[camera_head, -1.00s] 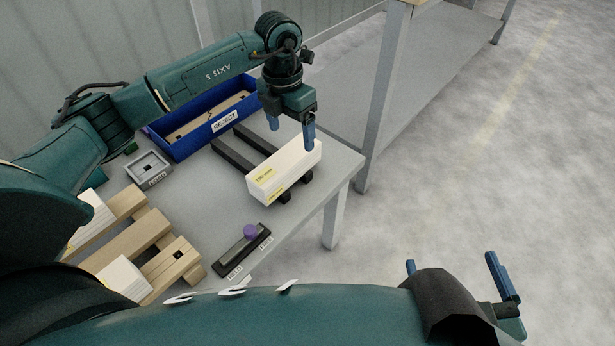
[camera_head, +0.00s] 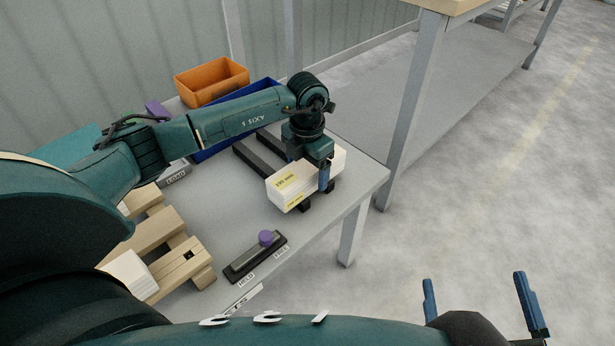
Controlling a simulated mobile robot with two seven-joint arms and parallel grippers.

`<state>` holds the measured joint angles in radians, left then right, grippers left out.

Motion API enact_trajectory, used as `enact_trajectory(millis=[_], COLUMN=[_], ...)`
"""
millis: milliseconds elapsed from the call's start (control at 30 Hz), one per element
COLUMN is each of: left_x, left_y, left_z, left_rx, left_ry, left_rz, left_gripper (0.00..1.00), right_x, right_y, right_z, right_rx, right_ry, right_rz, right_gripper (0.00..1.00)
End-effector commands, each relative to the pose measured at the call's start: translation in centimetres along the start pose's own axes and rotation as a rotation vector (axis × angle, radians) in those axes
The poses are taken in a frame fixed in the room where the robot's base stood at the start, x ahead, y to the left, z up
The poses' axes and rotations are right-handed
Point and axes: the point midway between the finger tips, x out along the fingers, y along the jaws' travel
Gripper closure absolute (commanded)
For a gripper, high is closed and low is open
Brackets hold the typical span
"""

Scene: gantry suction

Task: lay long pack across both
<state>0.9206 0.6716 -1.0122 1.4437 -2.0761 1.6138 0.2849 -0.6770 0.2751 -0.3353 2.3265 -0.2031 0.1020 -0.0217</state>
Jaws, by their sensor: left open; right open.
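The long white pack (camera_head: 293,187) with yellow labels lies across two black rails (camera_head: 258,158) near the table's front right edge. My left gripper (camera_head: 314,170) is open and low over its right part. One blue finger reaches down the pack's near side; the other is hidden. A wooden pallet (camera_head: 160,236) stands at the left, with a white pack (camera_head: 130,272) at its near end and a second white pack (camera_head: 125,208) farther back, mostly hidden by my arm. My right gripper (camera_head: 483,300) is open and empty at the lower right, over the floor.
The blue reject bin (camera_head: 208,151) is behind my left forearm, with an orange bin (camera_head: 212,82) beyond. A grey LOAD tray (camera_head: 176,174) is partly hidden. Another table stands right, across a gap.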

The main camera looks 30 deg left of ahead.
Motion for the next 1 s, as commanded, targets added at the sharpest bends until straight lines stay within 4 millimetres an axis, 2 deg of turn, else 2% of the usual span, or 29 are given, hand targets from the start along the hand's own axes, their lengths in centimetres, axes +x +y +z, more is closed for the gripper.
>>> enact_trajectory(millis=[33, 100, 333, 1000], left_x=[1.00, 1.50, 1.47, 1.43], left_y=[-0.10, -0.08, -0.07, -0.08], left_z=[0.02, 0.03, 0.05, 0.06], left_rx=[0.001, 0.001, 0.002, 0.002], left_ry=[0.000, -0.001, -0.001, -0.002], left_rz=[-0.002, -0.002, -0.001, -0.001], left_gripper=[0.20, 0.20, 0.21, 0.76], right_x=[0.04, 0.09, 0.12, 0.11], right_y=[-0.05, -0.05, -0.01, -0.02], right_z=[0.18, 0.08, -0.08, -0.04], right_rx=[0.005, 0.010, 0.012, 0.012], right_ry=[0.005, 0.009, 0.009, 0.007], right_rz=[0.000, 0.000, 0.000, 0.000], right_gripper=[0.00, 0.00, 0.00, 0.00])
